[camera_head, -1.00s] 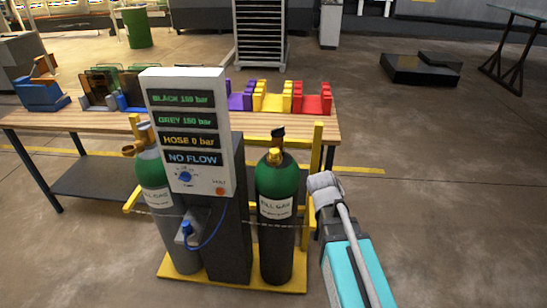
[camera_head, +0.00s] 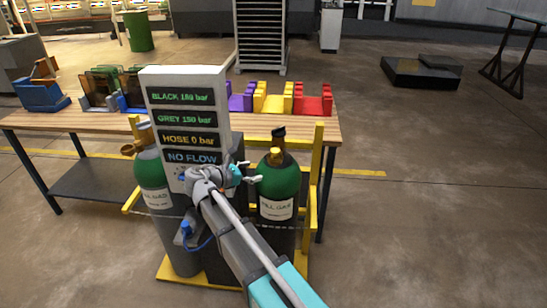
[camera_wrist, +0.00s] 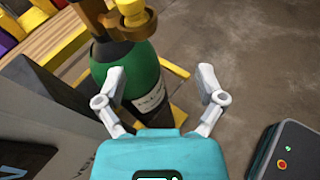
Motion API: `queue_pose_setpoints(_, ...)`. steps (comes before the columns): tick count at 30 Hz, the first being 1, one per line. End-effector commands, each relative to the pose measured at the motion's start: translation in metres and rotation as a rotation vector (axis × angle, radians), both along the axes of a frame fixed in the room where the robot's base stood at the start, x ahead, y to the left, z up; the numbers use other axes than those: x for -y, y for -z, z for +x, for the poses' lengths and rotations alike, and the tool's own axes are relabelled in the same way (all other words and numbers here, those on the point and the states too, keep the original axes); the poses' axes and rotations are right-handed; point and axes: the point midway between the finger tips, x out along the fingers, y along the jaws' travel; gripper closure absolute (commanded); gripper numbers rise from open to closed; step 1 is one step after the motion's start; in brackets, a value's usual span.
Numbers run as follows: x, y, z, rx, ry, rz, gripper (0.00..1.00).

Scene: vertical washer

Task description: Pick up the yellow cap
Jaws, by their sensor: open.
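The yellow cap (camera_head: 276,157) sits on the valve at the top of the right green-shouldered gas cylinder (camera_head: 278,183). In the wrist view, the yellow cap (camera_wrist: 132,12) is at the top edge on a brass-coloured valve (camera_wrist: 120,28), partly cut off. My gripper (camera_head: 250,174) is open and empty, just left of the cylinder's shoulder and a little below the cap in the head view. In the wrist view, the spread fingers of my gripper (camera_wrist: 163,78) have the green shoulder beyond them, with the cap above and left of their middle. I cannot tell whether a finger touches the cylinder.
A grey panel (camera_head: 187,130) with pressure readouts stands left of my gripper. Yellow rack posts (camera_head: 317,165) flank the right cylinder. A wooden workbench (camera_head: 75,122) with coloured holders is behind.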

Motion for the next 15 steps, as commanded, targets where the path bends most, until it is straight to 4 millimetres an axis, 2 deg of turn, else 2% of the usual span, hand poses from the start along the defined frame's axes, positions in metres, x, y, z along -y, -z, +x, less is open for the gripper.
queue_pose_setpoints(1,-0.014,-0.004,0.001,-0.005,-0.024,-0.041,0.12)
queue_pose_setpoints(3,-0.027,-0.009,0.000,-0.010,-0.049,-0.091,0.12)
queue_pose_setpoints(6,-0.037,-0.015,-0.001,-0.015,-0.068,-0.135,0.12)
queue_pose_setpoints(15,-0.041,-0.017,-0.002,-0.018,-0.076,-0.154,0.12)
